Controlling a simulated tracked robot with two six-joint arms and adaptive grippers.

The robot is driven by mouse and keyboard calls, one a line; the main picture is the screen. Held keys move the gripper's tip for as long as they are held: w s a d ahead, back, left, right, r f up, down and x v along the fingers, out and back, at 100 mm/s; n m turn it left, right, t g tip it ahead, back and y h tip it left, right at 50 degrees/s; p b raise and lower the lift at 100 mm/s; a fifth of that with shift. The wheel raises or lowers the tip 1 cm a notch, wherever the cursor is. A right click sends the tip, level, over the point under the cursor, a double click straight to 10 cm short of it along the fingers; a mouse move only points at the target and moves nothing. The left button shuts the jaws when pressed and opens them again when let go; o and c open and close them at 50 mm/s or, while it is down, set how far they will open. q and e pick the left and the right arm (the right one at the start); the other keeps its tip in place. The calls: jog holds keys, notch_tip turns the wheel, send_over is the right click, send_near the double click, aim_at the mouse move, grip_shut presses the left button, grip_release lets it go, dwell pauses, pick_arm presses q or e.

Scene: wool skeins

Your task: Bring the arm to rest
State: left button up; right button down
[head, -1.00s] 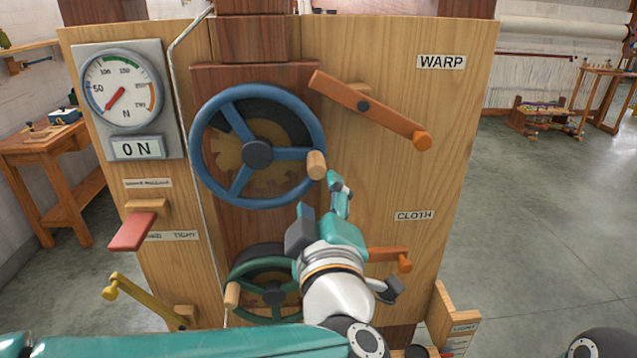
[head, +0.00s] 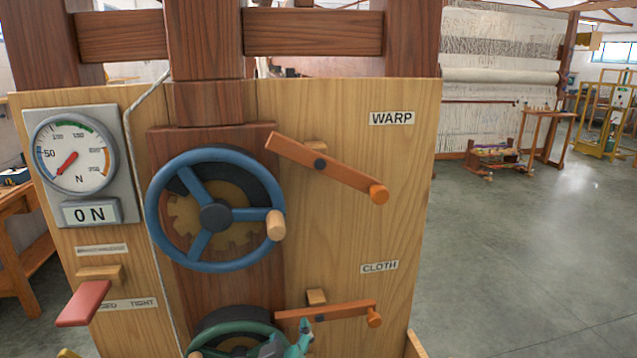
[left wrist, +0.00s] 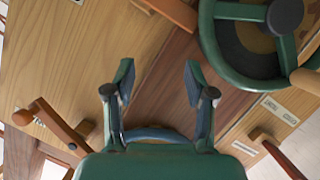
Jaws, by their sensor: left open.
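My left gripper (head: 290,346) shows only in part at the bottom edge of the head view, in front of the green handwheel (head: 228,330) and just below the orange cloth lever (head: 335,311). In the left wrist view the gripper (left wrist: 158,80) has its two fingers spread with nothing between them. Bare wooden panel shows behind the gap. The green wheel (left wrist: 252,45) is at the upper right there, apart from the fingers. My right gripper is in neither view.
The wooden panel (head: 340,235) carries a blue handwheel (head: 215,217) with a wooden knob, an orange warp lever (head: 325,167), a gauge (head: 73,153) reading low, an ON sign (head: 90,213) and a red lever (head: 84,303). Open floor (head: 520,270) lies to the right.

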pick_arm(q)
jog(key=s+a+f+m+g+h, duration=0.1)
jog(key=s+a+f+g, duration=0.15)
jog(key=f, duration=0.55)
jog(key=s+a+f+m+g, duration=0.1)
jog(key=s+f+g, duration=0.15)
jog(key=f, duration=0.65)
jog(key=s+a+f+m+g+h, duration=0.1)
jog(key=s+a+f+g, duration=0.15)
jog(key=f, duration=0.55)
jog(key=s+f+g+h, duration=0.1)
jog(key=s+f+g, duration=0.2)
jog(key=s+f, duration=0.3)
jog(key=s+f+m+g+h, duration=0.1)
jog(key=s+f+g, duration=0.2)
jog(key=s, duration=0.8)
notch_tip(320, 180, down, 3)
jog(key=shift+s+a+r, duration=0.15)
jog(key=shift+s+a, duration=0.25)
jog(key=shift+g, duration=0.25)
jog(key=shift+c, duration=0.2)
jog(key=shift+c, duration=1.1)
